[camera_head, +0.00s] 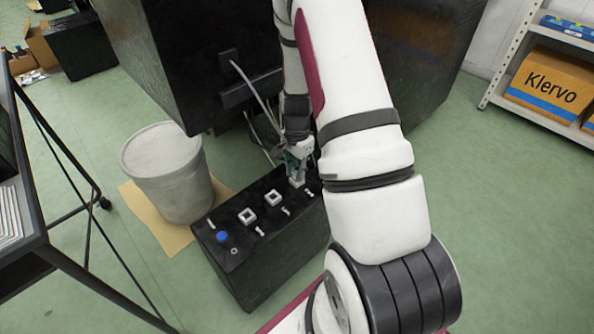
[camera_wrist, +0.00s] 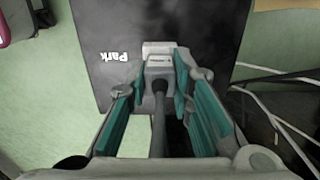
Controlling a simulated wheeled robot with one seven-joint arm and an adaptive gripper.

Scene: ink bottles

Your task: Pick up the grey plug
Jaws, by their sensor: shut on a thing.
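The grey plug (camera_wrist: 159,66) is in the wrist view, with a dark cable (camera_wrist: 159,120) running from it back between my fingers. My gripper (camera_wrist: 160,78) has its teal-padded fingers shut on the plug, one on each side. A light socket frame (camera_wrist: 158,47) shows at the plug's front end. I cannot tell whether the plug sits in it or just above it. In the head view my gripper (camera_head: 297,163) is at the far right end of the black box (camera_head: 265,222), pointing down over a pale socket (camera_head: 297,182); the plug is hard to make out there.
Two empty square sockets, (camera_head: 247,216) and (camera_head: 273,198), and a blue button (camera_head: 222,237) are on the box top. A pale bin (camera_head: 168,178) stands left of the box. A large black cabinet (camera_head: 180,60) rises behind, with a grey cable (camera_head: 250,88) hanging from it.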

